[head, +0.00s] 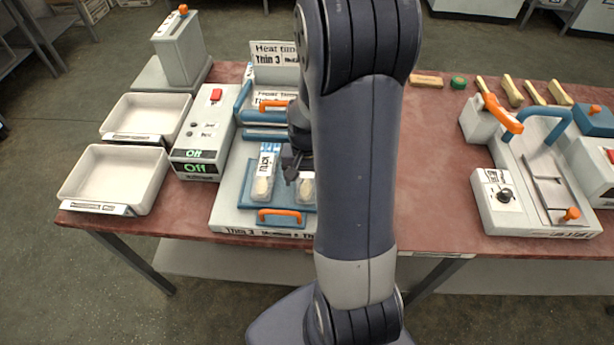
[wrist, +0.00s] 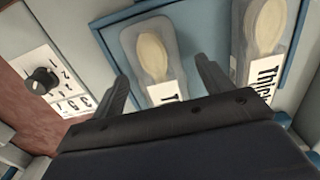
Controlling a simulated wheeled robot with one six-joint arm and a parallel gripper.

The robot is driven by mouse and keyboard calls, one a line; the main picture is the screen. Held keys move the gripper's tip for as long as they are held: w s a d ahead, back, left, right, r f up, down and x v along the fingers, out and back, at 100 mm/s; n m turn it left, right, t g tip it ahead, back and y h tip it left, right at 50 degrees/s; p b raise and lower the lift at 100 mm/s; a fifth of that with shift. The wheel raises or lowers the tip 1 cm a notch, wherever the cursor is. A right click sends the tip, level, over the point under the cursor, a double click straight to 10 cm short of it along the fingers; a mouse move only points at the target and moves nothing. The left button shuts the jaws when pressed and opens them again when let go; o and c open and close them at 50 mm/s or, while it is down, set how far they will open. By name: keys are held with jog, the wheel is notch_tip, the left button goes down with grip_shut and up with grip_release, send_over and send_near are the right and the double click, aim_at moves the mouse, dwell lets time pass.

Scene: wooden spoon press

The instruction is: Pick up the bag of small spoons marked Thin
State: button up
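Two clear bags with small wooden spoons lie on a blue tray (head: 262,222). The left bag (head: 264,178) reads "Thick" and also shows at the right of the wrist view (wrist: 262,40). The other bag (head: 307,190) is partly covered by my arm; in the wrist view (wrist: 150,50) only a "T" of its label shows, the rest hidden behind my gripper. My gripper (wrist: 162,75) is open, its fingers apart on either side of this second bag in the picture. In the head view my gripper (head: 291,176) hangs over the tray; I cannot tell its exact height.
The tray has an orange handle (head: 280,213) at its front. A control box (head: 203,140) reading "Off" and two white bins (head: 115,207) (head: 145,100) stand to the left. Another press (head: 535,185) is at the right. The red tabletop (head: 430,170) between is clear.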

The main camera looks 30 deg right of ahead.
jog(key=c, duration=1)
jog(key=shift+r, duration=0.15)
